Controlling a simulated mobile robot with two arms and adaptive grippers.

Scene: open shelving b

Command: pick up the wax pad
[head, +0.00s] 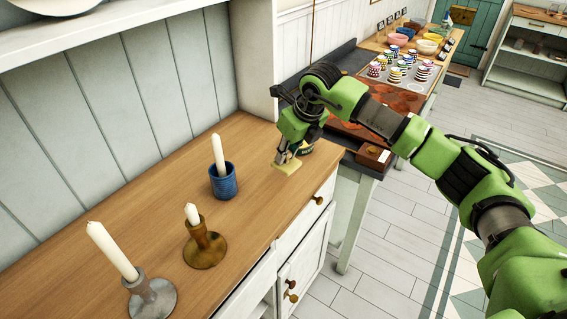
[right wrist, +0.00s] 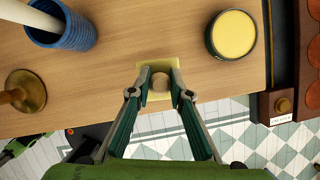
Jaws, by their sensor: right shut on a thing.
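The wax pad is a flat, pale yellow square (head: 288,167) at the right end of the wooden counter. In the right wrist view, the pad (right wrist: 146,94) has a round brown knob in its middle. My right gripper (head: 286,156) is above the pad, pointing down. In the right wrist view, its two fingertips (right wrist: 160,80) are closed on the knob from both sides. The pad is on or just above the counter; I cannot tell which. My left gripper is not in view.
A round dark tin with yellow contents (right wrist: 232,35) stands close beside the pad. A blue candle cup (head: 223,181), a brass candlestick (head: 205,247) and a grey candlestick (head: 152,298) stand on the counter (head: 170,165). A lower table with cups (head: 396,73) is beyond.

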